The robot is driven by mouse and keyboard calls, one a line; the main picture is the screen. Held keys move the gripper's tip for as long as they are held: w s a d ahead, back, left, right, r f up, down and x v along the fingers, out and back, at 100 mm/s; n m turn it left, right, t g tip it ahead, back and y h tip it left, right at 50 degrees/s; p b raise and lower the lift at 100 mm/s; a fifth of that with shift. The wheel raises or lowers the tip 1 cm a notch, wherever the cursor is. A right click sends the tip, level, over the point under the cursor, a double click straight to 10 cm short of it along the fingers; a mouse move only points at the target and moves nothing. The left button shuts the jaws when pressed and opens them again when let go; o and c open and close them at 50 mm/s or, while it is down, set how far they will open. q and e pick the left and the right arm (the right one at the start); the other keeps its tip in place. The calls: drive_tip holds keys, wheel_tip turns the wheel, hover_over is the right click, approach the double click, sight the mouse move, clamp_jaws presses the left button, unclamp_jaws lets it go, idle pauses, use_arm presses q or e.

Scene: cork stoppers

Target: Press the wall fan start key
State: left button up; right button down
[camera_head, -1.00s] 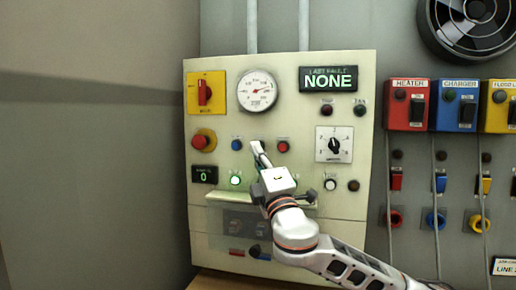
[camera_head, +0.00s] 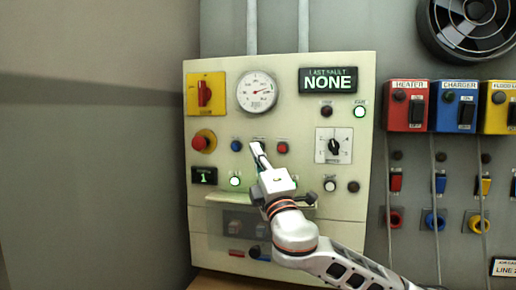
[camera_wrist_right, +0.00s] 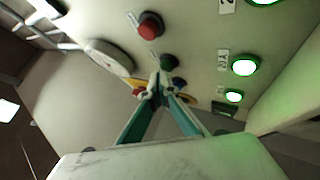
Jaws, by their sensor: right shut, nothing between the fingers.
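The cream control panel (camera_head: 205,235) stands upright, with a blue button (camera_head: 236,145) and a red button (camera_head: 282,147) in one row. My right gripper (camera_head: 256,146) is shut and empty, its tips at the panel between those two buttons. In the right wrist view, a dark green button (camera_wrist_right: 167,62) sits just beyond the shut fingertips (camera_wrist_right: 158,82); I cannot tell whether they touch. The red button (camera_wrist_right: 149,27) is farther up. The wall fan (camera_head: 468,28) is at the upper right. My left gripper is out of view.
A lit green lamp (camera_head: 360,111) is at the upper right, and a small display (camera_head: 204,176) reads 1. A red mushroom button (camera_head: 200,142) is at left. Switch boxes (camera_head: 407,105) line the right wall.

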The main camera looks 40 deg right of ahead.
drive_tip(key=shift+s+a, duration=0.3)
drive_tip(key=s+a+p, duration=0.1)
drive_tip(key=s+a, duration=0.2)
drive_tip(key=a, duration=0.1)
drive_tip(key=shift+s+p, duration=0.15)
drive_tip(key=shift+p, duration=0.2)
idle(1.0)
